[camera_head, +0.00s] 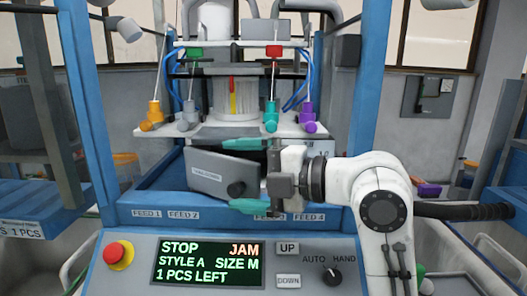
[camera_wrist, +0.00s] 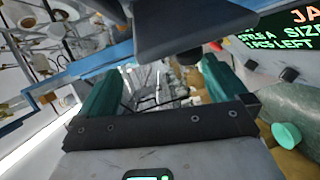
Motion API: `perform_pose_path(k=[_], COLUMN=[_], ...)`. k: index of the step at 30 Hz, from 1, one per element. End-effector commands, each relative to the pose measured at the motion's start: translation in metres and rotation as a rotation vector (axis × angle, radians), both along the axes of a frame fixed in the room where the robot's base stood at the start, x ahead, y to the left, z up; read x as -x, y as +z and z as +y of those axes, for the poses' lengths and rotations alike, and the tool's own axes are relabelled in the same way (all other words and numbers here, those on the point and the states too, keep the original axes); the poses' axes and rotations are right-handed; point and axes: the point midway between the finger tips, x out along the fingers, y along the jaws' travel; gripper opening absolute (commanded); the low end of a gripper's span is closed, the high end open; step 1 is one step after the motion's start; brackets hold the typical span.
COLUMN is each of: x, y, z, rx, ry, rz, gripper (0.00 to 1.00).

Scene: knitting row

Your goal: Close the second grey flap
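A grey flap (camera_head: 215,174) with a small label and a black knob (camera_head: 236,189) stands swung out at an angle in the machine's front opening. My gripper (camera_head: 236,175) is at the flap's right part, its teal fingers spread above and below the knob's height. I cannot tell whether it touches the flap. In the wrist view my gripper (camera_wrist: 160,78) is open with nothing held between the fingers. A dark grey slab (camera_wrist: 190,32), probably the flap, hangs close beyond them. Another pale panel (camera_head: 322,148) shows at the right, partly hidden by my gripper, so its state is unclear.
The control panel (camera_head: 130,275) below shows STOP and JAM, with a red button (camera_head: 118,253) at left. Blue posts (camera_head: 87,110) frame the opening. Coloured yarn feeders (camera_head: 271,118) stand above it. A blue ledge (camera_head: 140,200) runs beneath the flap.

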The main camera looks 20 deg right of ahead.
Motion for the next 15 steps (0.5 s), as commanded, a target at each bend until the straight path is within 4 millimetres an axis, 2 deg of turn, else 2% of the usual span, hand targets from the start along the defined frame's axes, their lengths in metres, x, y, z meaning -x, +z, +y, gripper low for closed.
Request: perform_pose_path(k=[1, 2, 3, 15], x=[0.049, 0.055, 0.062, 0.085], y=[0.071, 0.074, 0.076, 0.080], z=[-0.004, -0.004, -0.004, -0.004], rx=[-0.015, -0.015, -0.013, -0.011], ry=[-0.008, -0.008, -0.007, -0.001], rz=[-0.195, -0.195, -0.194, -0.167], gripper=[0.76, 0.58, 0.54, 0.54])
